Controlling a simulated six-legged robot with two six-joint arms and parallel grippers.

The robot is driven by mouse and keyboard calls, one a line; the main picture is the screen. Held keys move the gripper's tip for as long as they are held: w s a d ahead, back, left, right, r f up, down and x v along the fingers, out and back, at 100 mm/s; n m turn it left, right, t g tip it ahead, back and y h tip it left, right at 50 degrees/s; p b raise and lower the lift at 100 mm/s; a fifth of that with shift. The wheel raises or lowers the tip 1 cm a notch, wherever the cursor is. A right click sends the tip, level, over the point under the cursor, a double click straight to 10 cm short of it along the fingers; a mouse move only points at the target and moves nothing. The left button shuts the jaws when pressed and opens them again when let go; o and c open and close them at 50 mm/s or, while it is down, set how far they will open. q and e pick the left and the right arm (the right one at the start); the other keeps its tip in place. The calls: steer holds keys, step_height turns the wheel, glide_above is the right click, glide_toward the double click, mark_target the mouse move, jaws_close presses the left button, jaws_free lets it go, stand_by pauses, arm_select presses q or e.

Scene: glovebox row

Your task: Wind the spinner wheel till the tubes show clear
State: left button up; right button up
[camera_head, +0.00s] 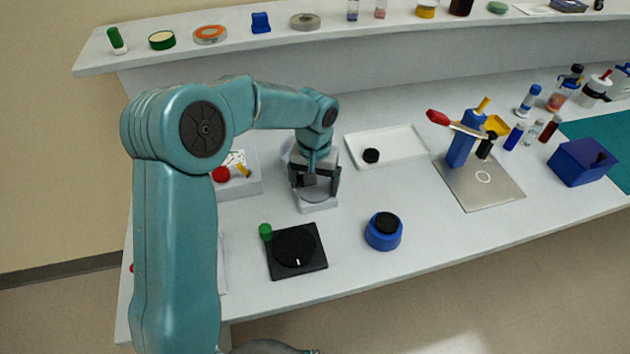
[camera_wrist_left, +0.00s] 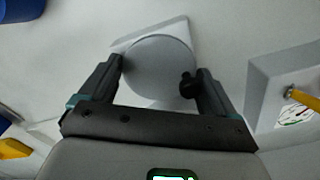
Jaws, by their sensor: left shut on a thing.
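The spinner wheel looks to be a light grey disc (camera_wrist_left: 158,72) with a small black knob (camera_wrist_left: 188,85), on a pale square base (camera_wrist_left: 178,30). In the head view the grey disc (camera_head: 318,197) sits on its base (camera_head: 320,208), partly hidden by my left gripper (camera_head: 315,187). In the left wrist view the fingers of my left gripper (camera_wrist_left: 160,76) lie on opposite sides of the disc and are shut on it. The black knob is beside the right-hand finger. I cannot see any tubes in the spinner or tell whether they are clear.
A black turntable (camera_head: 295,247) with a green knob and a blue round pot (camera_head: 384,235) stand in front. A white tray (camera_head: 405,150) is behind right. A pale box (camera_head: 240,185) is left. Bottles (camera_head: 527,100) and a blue box (camera_head: 582,162) stand far right.

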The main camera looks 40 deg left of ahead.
mark_target(314, 188)
arm_select(q)
steer(key=shift+a+r+m, duration=0.1)
steer(key=shift+m, duration=1.2)
steer(key=o, duration=0.8)
steer(key=shift+c, duration=0.2)
steer(key=shift+r, duration=0.1)
step_height(314, 188, up, 16)
steer(key=shift+p, duration=0.35)
steer(key=shift+r, duration=0.1)
